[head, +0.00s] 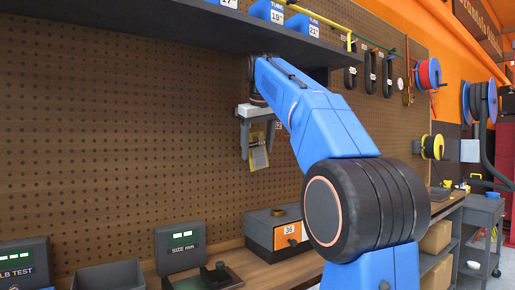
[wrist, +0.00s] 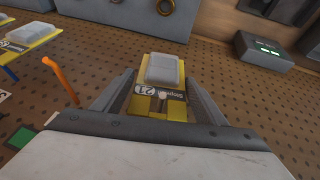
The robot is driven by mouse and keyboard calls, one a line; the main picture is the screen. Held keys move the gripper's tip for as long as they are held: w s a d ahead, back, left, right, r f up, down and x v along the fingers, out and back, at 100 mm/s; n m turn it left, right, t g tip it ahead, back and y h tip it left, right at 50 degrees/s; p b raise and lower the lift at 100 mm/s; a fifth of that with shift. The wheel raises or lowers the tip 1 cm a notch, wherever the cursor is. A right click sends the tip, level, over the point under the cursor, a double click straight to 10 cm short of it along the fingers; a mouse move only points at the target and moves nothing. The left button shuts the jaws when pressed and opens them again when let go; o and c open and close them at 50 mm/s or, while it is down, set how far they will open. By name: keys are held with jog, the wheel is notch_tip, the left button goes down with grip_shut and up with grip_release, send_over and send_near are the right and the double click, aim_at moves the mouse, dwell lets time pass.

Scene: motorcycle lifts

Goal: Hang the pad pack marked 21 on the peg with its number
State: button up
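The pad pack marked 21 (wrist: 163,73) is a yellow card with a pale grey block on it. In the wrist view it sits between the two fingers of my gripper (wrist: 160,105), which is shut on its card end. In the head view my gripper (head: 258,130) is in front of the brown pegboard, with the pack (head: 259,158) hanging below its fingers. An orange peg (wrist: 58,78) stands out from the board left of the pack in the wrist view, bare as far as I see. Its number cannot be read.
Another yellow-carded pack (wrist: 15,54) is at the wrist view's left edge. In the head view a dark shelf (head: 170,30) with blue boxes overhangs the board.

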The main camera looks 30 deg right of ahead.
jog(key=shift+o, duration=1)
jog(key=shift+r, duration=0.1)
jog(key=shift+v, duration=1.5)
jog(key=s+a, duration=0.5)
jog(key=s, duration=0.6)
jog(key=s+a+f, duration=0.3)
jog(key=s+f, duration=0.3)
jog(key=f, duration=1)
jog(key=s+a+f+y, duration=0.1)
jog(key=s+a+f, duration=0.3)
jog(key=f, duration=1.3)
jog(key=s+a+f+y, duration=0.1)
jog(key=s+a+f, duration=0.3)
jog(key=s+f, duration=0.6)
notch_tip(320, 180, down, 7)
jog(key=shift+r+m, duration=0.1)
jog(key=shift+m, duration=0.3)
